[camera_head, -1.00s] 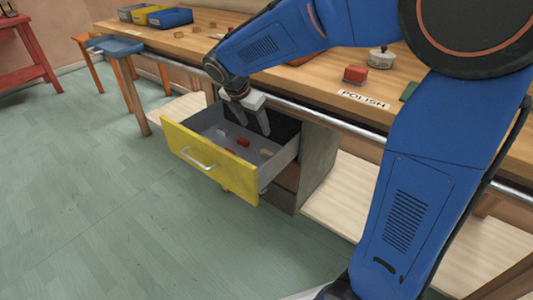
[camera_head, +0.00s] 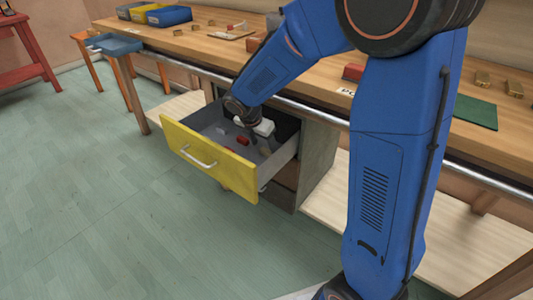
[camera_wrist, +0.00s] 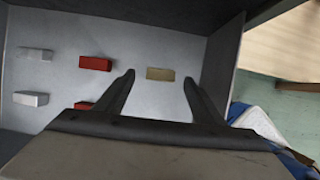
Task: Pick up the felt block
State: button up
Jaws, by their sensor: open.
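The open drawer (camera_head: 207,166) with a yellow front holds several small blocks. In the wrist view a tan block (camera_wrist: 160,74) lies on the grey drawer floor, between the lines of my two fingertips. A red block (camera_wrist: 95,63) lies left of it, and a second red block (camera_wrist: 84,105) is partly hidden by my gripper. A white block (camera_wrist: 31,98) and a grey-white block (camera_wrist: 35,54) lie further left. I cannot tell by looks which is felt. My gripper (camera_wrist: 158,79) is open and empty, and in the head view it reaches down into the drawer (camera_head: 262,140).
The drawer walls (camera_wrist: 225,50) stand close around my gripper. The wooden workbench (camera_head: 200,42) is above and behind the drawer, with a metal rail (camera_head: 310,112) along its front. A green mat (camera_head: 475,112) and brass-coloured blocks (camera_head: 482,78) lie on the bench at right.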

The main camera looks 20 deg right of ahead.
aim_at(266, 150)
jog(key=shift+x, duration=1.7)
jog(key=shift+s, duration=0.1)
jog(key=c, duration=1.1)
jog(key=shift+c, duration=0.2)
